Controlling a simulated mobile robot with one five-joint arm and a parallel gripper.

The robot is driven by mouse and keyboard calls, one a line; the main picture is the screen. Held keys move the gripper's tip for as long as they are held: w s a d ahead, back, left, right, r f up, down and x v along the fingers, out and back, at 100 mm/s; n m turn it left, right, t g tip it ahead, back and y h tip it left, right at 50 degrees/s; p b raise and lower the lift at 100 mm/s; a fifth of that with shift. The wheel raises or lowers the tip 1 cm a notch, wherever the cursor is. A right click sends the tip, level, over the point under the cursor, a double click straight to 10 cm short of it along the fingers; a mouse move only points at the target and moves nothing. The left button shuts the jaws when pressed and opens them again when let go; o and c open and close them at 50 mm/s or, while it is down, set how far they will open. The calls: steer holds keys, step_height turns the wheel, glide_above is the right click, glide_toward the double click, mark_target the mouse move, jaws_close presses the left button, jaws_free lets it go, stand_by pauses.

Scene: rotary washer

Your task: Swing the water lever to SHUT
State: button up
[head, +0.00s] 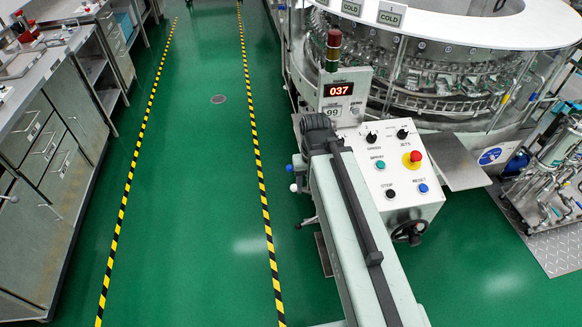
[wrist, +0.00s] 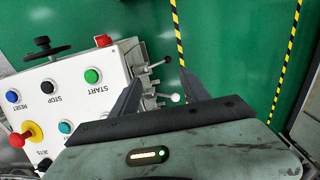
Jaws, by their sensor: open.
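Small levers stick out from the side of the white control box. In the wrist view one has a black knob (wrist: 167,60) and one a white knob (wrist: 175,98); both have metal rods. I cannot read which is the water lever, nor any SHUT mark. My gripper (wrist: 160,72) is open. Its dark fingers spread to either side of the white knob in the picture; no contact shows. In the head view my arm hides the fingers.
The control box (head: 376,172) carries buttons, knobs and a red emergency stop (head: 413,157). A black handwheel (head: 409,232) is on its front. The round washer (head: 450,75) stands behind. Green floor between yellow-black lines is clear; steel benches (head: 60,140) line the left.

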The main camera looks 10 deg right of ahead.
mark_target(290, 166)
steer(key=w+f+n+b, duration=0.3)
steer(key=w+f+b, duration=0.1)
steer(key=w, duration=0.5)
steer(key=w+a+f+n+b, duration=0.1)
steer(key=w+f+n+b, duration=0.2)
steer(key=w, duration=0.6)
steer(key=w+a+f+n+b, duration=0.1)
steer(key=w+f+n+b, duration=0.3)
steer(key=w+f+b, duration=0.3)
steer(key=shift+w+a+f, duration=0.1)
steer(key=shift+w+f, duration=0.15)
steer(key=shift+w, duration=0.3)
steer(key=shift+w+f, duration=0.25)
steer(key=shift+w, duration=0.3)
steer(key=shift+w+n, duration=0.4)
step_height(290, 166, down, 8)
steer(key=b, duration=0.8)
steer(key=shift+s, duration=0.1)
steer(key=shift+r, duration=0.15)
jaws_close()
